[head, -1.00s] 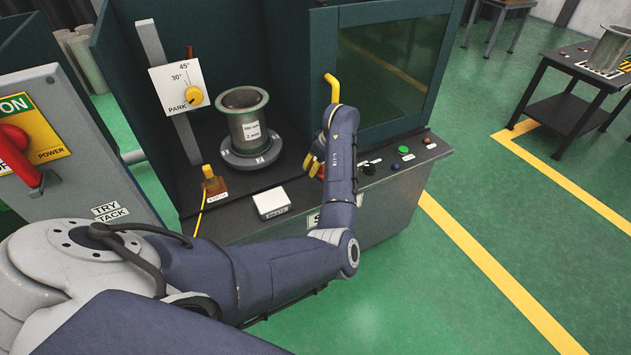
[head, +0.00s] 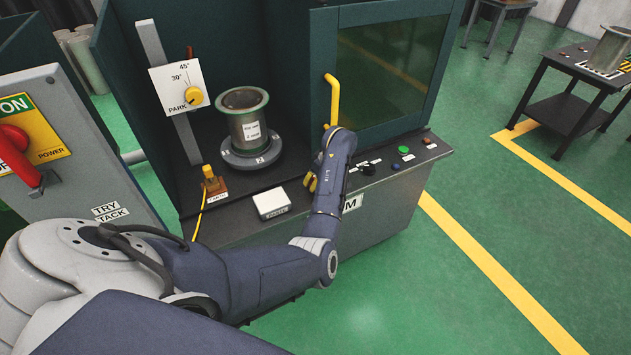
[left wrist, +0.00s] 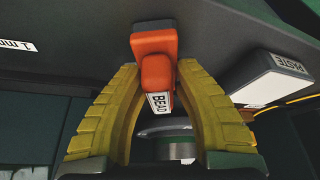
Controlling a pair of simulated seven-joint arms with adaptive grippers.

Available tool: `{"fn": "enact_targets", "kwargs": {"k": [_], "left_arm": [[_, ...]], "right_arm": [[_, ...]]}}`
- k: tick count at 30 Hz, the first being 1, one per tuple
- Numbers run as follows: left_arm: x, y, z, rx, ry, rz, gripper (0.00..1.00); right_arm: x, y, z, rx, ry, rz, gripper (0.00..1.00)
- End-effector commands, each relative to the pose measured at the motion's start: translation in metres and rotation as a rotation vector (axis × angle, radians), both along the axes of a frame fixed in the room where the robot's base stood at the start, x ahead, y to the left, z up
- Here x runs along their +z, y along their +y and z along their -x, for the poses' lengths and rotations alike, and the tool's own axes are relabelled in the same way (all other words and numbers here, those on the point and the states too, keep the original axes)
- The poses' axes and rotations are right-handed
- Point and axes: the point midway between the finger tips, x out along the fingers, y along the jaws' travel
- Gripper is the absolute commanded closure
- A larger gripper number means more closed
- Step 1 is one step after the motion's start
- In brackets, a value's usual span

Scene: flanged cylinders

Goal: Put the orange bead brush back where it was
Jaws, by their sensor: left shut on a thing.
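The orange bead brush (left wrist: 155,72) shows in the left wrist view, with a white label reading BEAD. It lies between the yellow fingers of my left gripper (left wrist: 158,68), which is shut on it near the fingertips. In the head view, my left gripper (head: 311,182) is at the front edge of the machine's dark deck, right of the white box. My forearm and wrist hide the brush there. I cannot tell whether the brush touches the deck. My right gripper is not in view.
The white box (head: 272,203) stands on the deck, also in the left wrist view (left wrist: 270,80). A flanged cylinder (head: 246,125) stands on a round base behind. A yellow door handle (head: 332,98) rises beyond my wrist. Buttons (head: 404,150) line the panel at right.

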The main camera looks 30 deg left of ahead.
Motion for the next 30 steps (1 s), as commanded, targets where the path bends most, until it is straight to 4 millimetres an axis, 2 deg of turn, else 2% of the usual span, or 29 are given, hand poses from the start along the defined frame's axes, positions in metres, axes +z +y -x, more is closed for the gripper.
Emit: {"fn": "enact_targets", "kwargs": {"k": [7, 8, 13, 23, 30], "left_arm": [[-0.002, 0.000, 0.000, 0.001, -0.001, 0.001, 1.00], [-0.003, 0.000, 0.000, 0.000, -0.001, 0.001, 0.66], [-0.003, 0.000, 0.000, 0.000, -0.001, 0.000, 0.46], [0.001, 0.000, 0.000, 0.000, 0.000, -0.001, 0.45], [0.029, -0.013, 0.000, -0.001, -0.004, 0.002, 0.45]], "right_arm": [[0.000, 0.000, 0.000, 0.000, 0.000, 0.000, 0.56], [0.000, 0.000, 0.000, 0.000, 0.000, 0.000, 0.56], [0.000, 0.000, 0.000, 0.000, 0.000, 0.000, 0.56], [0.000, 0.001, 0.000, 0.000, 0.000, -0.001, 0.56], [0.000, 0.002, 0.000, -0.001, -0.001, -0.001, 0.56]]}}
